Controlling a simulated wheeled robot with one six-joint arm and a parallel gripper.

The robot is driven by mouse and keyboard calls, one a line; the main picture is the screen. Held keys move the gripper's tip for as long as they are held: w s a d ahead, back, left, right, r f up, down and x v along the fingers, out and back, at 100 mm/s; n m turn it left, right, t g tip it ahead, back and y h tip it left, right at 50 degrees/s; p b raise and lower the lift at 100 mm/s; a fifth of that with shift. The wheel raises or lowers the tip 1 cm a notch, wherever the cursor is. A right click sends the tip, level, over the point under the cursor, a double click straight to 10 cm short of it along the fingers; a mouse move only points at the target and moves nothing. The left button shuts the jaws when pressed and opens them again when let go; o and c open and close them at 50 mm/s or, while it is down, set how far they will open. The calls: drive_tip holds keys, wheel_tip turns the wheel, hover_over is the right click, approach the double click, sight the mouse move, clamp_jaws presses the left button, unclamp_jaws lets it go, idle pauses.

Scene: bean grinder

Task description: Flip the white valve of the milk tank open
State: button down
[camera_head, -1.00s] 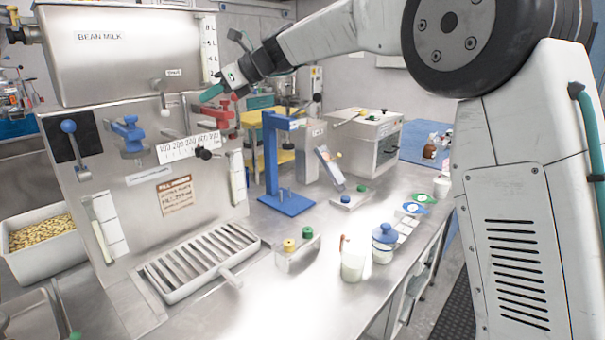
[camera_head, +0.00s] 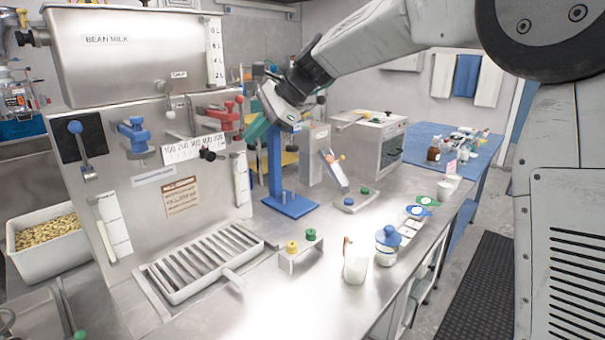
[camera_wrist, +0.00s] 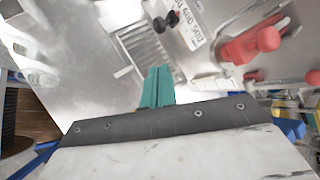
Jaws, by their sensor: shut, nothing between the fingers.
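The milk tank (camera_head: 130,55) is a steel box labelled BEAN MILK at the upper left of the head view. Its white valve (camera_head: 168,88) sits at the tank's lower right, with a small white handle (camera_head: 169,113) hanging down below it. My gripper (camera_head: 257,130) has teal fingers, is shut and empty, and is in the air to the right of the valve, apart from it. Its fingers (camera_wrist: 156,88) point into the wrist view, where I cannot make out the white valve.
A red valve (camera_head: 225,117) lies between the white valve and my gripper; it also shows in the wrist view (camera_wrist: 250,45). A black knob (camera_head: 207,154) juts out below it. A blue stand (camera_head: 276,175) rises behind my gripper. A slotted drain tray (camera_head: 190,262) lies below.

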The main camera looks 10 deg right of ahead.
drive_tip(key=s+d+f+n+h, duration=0.3)
drive_tip(key=s+d, duration=0.4)
drive_tip(key=s, duration=0.6)
drive_tip(key=s+d+f+n+h, duration=0.2)
drive_tip(key=s+d+f+n, duration=0.3)
drive_tip(key=s, duration=0.8)
drive_tip(key=s+d+f+n+h, duration=0.3)
drive_tip(key=s+d+f+n, duration=0.1)
drive_tip(key=s+d, duration=0.7)
drive_tip(key=s+n, duration=0.1)
drive_tip(key=s, duration=0.1)
drive_tip(key=shift+s+f+g+h, duration=0.3)
drive_tip(key=shift+s+f+g, duration=0.05)
drive_tip(key=shift+f+g, duration=0.05)
